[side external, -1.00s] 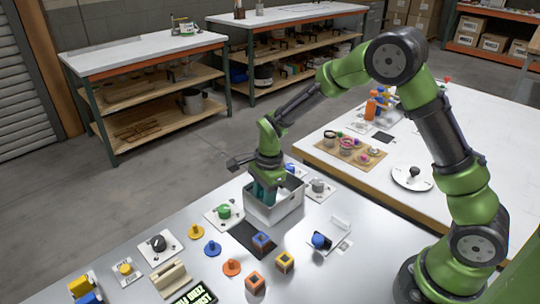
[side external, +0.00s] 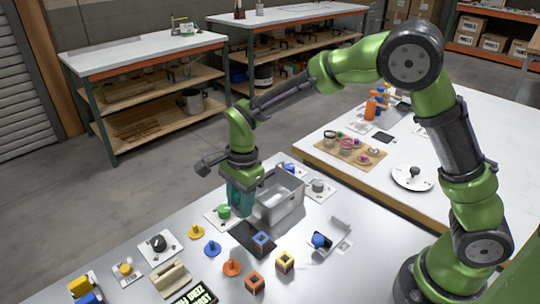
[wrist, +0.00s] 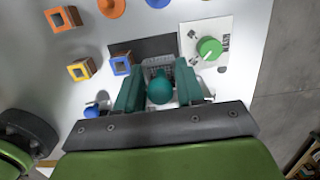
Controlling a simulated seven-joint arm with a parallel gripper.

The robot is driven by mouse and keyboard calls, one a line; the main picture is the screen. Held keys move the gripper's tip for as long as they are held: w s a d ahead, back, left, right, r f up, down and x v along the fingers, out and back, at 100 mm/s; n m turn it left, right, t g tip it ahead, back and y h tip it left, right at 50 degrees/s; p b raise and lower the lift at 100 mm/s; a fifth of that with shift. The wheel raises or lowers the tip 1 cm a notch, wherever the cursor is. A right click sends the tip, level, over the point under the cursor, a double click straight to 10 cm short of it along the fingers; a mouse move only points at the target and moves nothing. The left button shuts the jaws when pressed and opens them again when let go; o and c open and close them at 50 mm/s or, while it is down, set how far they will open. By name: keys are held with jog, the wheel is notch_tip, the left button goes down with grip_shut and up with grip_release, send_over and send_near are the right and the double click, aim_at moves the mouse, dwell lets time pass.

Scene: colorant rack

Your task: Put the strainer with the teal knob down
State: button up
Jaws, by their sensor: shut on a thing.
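In the wrist view, the teal knob (wrist: 160,90) of the strainer sits between the two teal fingers of my gripper (wrist: 159,88), which are shut on it. Part of the strainer's grey mesh basket (wrist: 158,67) shows beyond the knob, over the edge of a black mat (wrist: 132,47). In the side view, my gripper (side external: 239,208) points down, left of the grey open box (side external: 292,204) and above the area behind the black mat (side external: 246,236). The strainer cannot be made out there; I cannot tell its height above the table.
A green knob on a white plate (wrist: 209,47) is close by. A blue-topped cube (side external: 262,241) stands at the mat's right end, with a yellow cube (side external: 285,262) and an orange cube (side external: 255,283) nearer. Blue (side external: 212,248) and orange (side external: 232,267) knobbed discs lie in front.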

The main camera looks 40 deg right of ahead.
aim_at(242, 233)
notch_tip(242, 233, down, 7)
jog(key=shift+r, duration=0.1)
dwell(0.4)
jog(key=shift+f, duration=0.2)
jog(key=o, duration=1)
